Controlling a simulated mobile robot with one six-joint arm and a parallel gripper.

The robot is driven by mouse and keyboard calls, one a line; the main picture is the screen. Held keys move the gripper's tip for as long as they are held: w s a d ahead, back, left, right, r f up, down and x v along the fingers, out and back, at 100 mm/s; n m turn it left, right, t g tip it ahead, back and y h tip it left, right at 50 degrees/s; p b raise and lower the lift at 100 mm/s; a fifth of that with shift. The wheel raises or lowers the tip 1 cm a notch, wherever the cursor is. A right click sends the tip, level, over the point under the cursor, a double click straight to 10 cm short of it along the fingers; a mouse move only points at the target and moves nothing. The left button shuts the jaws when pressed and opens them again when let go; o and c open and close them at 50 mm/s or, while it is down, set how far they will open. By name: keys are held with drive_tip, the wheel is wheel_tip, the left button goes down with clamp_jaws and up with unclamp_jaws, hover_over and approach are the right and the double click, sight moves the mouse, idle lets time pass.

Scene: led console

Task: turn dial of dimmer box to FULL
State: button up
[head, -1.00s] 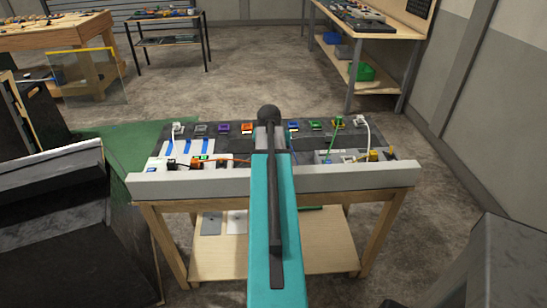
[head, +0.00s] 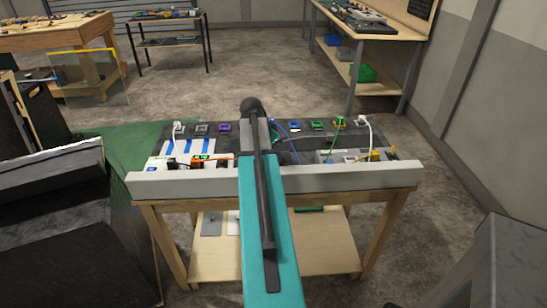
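The console on the bench (head: 385,140) is a dark panel with a row of coloured square parts along its back and small boxes and cables in front. I cannot make out which item is the dimmer box, nor any dial or FULL mark. An orange box with a green-lit display (head: 202,161) sits left of my arm, and a light grey box (head: 332,157) sits to the right. My teal arm reaches over the front middle of the bench and covers part of the console. I cannot make out my gripper's fingers; the arm hides that area.
A light grey rail (head: 345,179) runs along the bench's front edge. White and green cables (head: 339,124) rise at the back right. Blue-striped white strips (head: 188,147) lie at the left. A low shelf (head: 325,255) is below. Open concrete floor (head: 450,215) lies right of the bench.

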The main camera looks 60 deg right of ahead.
drive_tip(key=shift+s+d+m, duration=0.1)
drive_tip(key=shift+s+m, duration=0.1)
drive_tip(key=shift+m, duration=0.3)
drive_tip(key=o, duration=1.1)
drive_tip(key=shift+c, duration=0.2)
drive_tip(key=shift+w, duration=0.1)
drive_tip(key=b+v, duration=0.2)
drive_tip(key=v, duration=1.1)
drive_tip(key=shift+w+r, duration=0.2)
drive_tip(key=shift+r, duration=0.15)
